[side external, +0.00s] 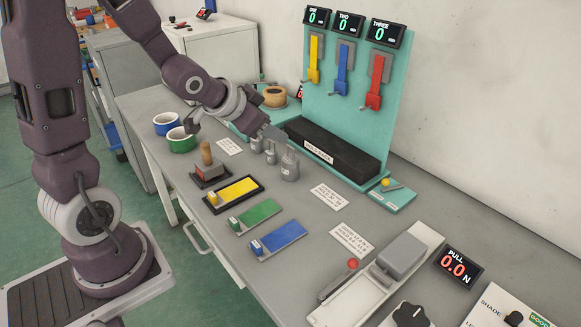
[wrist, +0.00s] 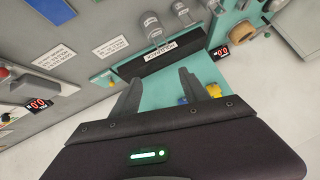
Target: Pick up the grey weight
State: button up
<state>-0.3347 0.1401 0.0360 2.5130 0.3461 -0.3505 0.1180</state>
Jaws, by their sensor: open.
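Several grey cylindrical weights with small tops stand in a row on the bench. The largest weight (side external: 290,166) is nearest the side camera, with a smaller one (side external: 270,154) and another (side external: 256,144) behind it. In the wrist view, the large weight (wrist: 153,27) and a smaller one (wrist: 181,11) show at the top, beyond the fingertips. My gripper (side external: 278,136) is above the row, close to the weights in the side view. Its two fingers are apart in the wrist view (wrist: 158,85), with nothing held between them. Exact clearance is unclear.
A teal board (side external: 348,75) with yellow, blue and red hanging pieces rises behind a long black block (side external: 330,148). A stamp (side external: 208,165) and coloured pads (side external: 235,190) lie in front. Blue and green bowls (side external: 182,140) stand left. A grey block (side external: 402,255) sits at right.

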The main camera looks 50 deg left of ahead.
jog(key=t+h, duration=0.1)
jog(key=t, duration=0.1)
send_near(291, 148)
jog(key=x, duration=0.3)
notch_tip(291, 148, down, 3)
jog(key=n+t+h, duration=0.1)
jog(key=t, duration=0.2)
jog(key=x, duration=0.4)
jog(key=a+x, duration=0.1)
jog(key=x, duration=0.1)
jog(key=shift+w, duration=0.25)
grip_shut()
jog(key=shift+r, duration=0.15)
